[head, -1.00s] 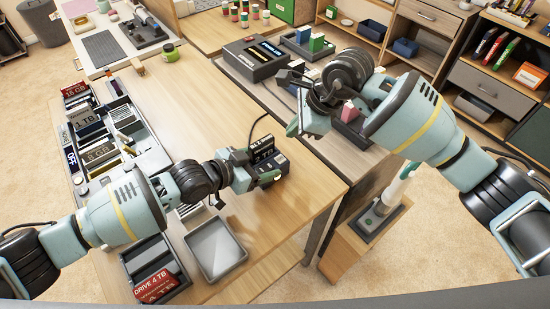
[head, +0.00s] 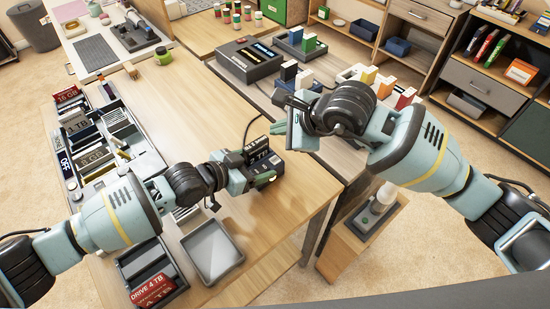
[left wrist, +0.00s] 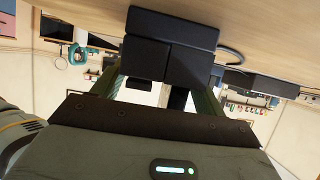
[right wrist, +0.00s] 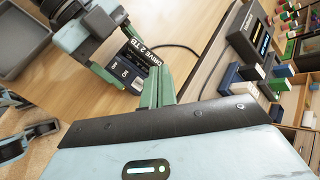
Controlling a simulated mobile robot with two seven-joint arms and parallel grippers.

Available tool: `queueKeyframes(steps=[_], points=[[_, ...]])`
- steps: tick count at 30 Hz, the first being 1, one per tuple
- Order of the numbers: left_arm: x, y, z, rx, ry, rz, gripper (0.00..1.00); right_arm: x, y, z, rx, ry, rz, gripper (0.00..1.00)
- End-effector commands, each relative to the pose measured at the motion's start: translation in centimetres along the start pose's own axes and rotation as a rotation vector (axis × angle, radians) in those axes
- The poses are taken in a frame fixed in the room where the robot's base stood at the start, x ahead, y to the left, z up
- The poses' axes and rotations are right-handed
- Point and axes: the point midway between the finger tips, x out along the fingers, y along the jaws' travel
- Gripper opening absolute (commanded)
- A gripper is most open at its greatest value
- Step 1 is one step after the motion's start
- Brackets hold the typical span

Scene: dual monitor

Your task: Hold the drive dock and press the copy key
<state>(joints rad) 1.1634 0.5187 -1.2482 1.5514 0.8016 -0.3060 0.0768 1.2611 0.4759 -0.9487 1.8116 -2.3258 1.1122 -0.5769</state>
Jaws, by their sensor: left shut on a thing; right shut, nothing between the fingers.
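The drive dock (head: 262,154) is a dark box near the table's right edge, with a cable behind it. A drive marked "DRIVE 2 TB" and small pale marks show on it in the right wrist view (right wrist: 130,66); I cannot tell which mark is the copy key. My left gripper (head: 250,170) is shut on the dock; the left wrist view shows the dark dock body (left wrist: 170,45) between its fingers. My right gripper (head: 284,132) is shut and empty, just right of and above the dock. In its own view the fingertips (right wrist: 158,84) overlap the dock's edge; contact is unclear.
An organizer of drives (head: 95,140) lies on the left of the table. An empty grey tray (head: 212,250) and a box with a red 4 TB drive (head: 152,275) lie in front. A black device (head: 248,62) and coloured blocks stand on the back right surface.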

Motion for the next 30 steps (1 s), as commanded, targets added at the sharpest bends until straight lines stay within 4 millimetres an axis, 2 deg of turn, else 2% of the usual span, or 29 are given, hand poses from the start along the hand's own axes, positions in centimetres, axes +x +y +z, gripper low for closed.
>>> queueKeyframes(steps=[15,21,30], points=[[0.0,0.0,0.1,0.000,-0.002,0.000,0.36,4.4,3.3,-3.2,0.003,0.002,0.004,0.00],[0.0,0.0,0.1,0.000,-0.002,0.000,0.36,5.2,3.9,-3.8,0.001,0.001,0.003,0.00],[0.0,0.0,0.1,0.000,-0.002,0.000,0.36,5.5,4.0,-4.0,0.001,0.000,0.002,0.00]])
